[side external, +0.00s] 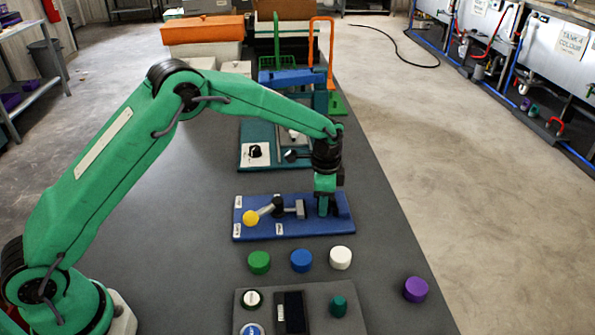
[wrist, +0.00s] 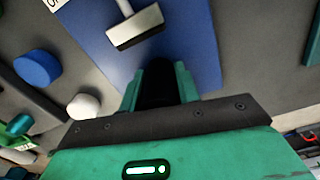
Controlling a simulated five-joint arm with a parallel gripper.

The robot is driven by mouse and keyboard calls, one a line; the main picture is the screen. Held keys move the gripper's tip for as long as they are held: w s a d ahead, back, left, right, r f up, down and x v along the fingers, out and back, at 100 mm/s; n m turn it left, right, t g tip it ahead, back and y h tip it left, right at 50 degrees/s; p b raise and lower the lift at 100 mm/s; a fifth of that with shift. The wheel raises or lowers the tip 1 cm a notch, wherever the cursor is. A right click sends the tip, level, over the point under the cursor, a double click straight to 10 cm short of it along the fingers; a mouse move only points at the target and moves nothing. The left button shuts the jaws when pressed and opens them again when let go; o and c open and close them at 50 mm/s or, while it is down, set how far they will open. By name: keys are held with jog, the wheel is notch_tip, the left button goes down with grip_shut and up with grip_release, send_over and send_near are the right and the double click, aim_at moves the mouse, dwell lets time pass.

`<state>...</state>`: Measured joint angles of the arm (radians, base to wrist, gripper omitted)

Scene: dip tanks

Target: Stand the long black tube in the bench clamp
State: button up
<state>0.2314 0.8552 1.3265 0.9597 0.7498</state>
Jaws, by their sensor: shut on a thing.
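The bench clamp (side external: 262,230) is a blue plate with a yellow-knobbed lever and a grey pusher (side external: 299,209) with a dark pad. The wrist view shows its blue plate (wrist: 85,35) and the pusher (wrist: 135,27). My gripper (side external: 325,190) points down over the right end of the plate, right of the pusher. In the wrist view its green fingers (wrist: 160,90) are shut on a black, round thing (wrist: 158,82), which looks like the black tube seen near end-on. A gap shows between pad and tube. I cannot tell whether its lower end touches the clamp.
Green (side external: 259,262), blue (side external: 301,260) and white (side external: 340,257) round caps stand in front of the clamp, with a purple one (side external: 415,289) at the right. A grey button panel (side external: 355,318) lies nearer. A teal fixture (side external: 260,133) stands behind.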

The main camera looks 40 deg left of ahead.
jog(key=o, duration=1.2)
jog(key=shift+c, duration=0.2)
notch_tip(320, 180, up, 12)
jog(key=shift+r, duration=0.15)
jog(key=shift+r, duration=0.1)
